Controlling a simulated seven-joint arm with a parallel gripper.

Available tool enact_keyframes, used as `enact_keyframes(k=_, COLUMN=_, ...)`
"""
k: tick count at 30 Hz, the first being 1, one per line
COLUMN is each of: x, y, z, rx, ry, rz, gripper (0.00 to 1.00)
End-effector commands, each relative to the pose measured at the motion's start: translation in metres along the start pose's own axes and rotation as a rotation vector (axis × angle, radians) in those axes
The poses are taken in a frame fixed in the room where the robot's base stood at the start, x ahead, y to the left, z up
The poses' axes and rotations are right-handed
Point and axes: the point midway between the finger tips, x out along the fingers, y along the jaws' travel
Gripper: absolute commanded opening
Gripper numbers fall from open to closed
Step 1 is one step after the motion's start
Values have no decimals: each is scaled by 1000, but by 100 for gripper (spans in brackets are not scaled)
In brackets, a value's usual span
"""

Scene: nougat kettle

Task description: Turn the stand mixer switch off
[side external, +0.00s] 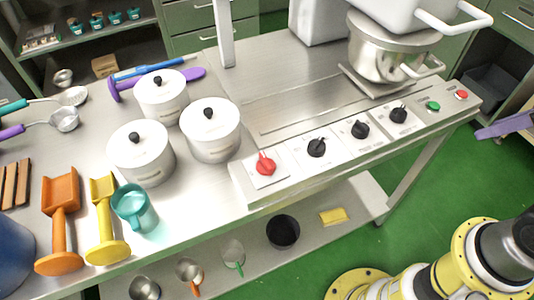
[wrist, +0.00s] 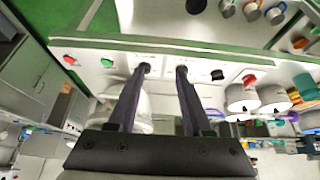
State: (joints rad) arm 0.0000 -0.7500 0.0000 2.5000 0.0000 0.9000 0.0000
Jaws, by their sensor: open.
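The stand mixer (side external: 415,15) is at the top right of the side view, with its metal bowl (side external: 375,52) below the white head. On the steel front panel are a red knob (side external: 265,164), black knobs (side external: 317,147) (side external: 360,129) (side external: 398,115), a green button (side external: 433,106) and a red button (side external: 461,95). I cannot tell which one is the mixer's switch. In the wrist view, the green button (wrist: 107,62) and red button (wrist: 69,60) lie left of my gripper (wrist: 162,70). It is open and empty; its dark fingertips overlap two black knobs, contact unclear.
White lidded pots (side external: 210,130) stand left of the panel. Orange scoop (side external: 58,220), yellow scoop (side external: 106,215) and teal mug (side external: 134,207) are front left. A lower shelf (side external: 300,235) holds cups and a yellow sponge (side external: 333,216). Open green floor lies before the table.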

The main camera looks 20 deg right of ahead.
Motion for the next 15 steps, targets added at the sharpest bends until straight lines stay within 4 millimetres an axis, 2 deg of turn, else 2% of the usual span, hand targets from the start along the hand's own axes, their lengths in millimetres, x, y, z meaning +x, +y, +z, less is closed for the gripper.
enact_keyframes(k=11, x=0, y=0, z=0, rx=0, ry=0, rz=0, gripper=50)
enact_keyframes(k=12, x=0, y=0, z=0, rx=1, ry=0, rz=0, gripper=46)
enact_keyframes(k=15, x=0, y=0, z=1, rx=25, ry=-5, rz=0, gripper=46)
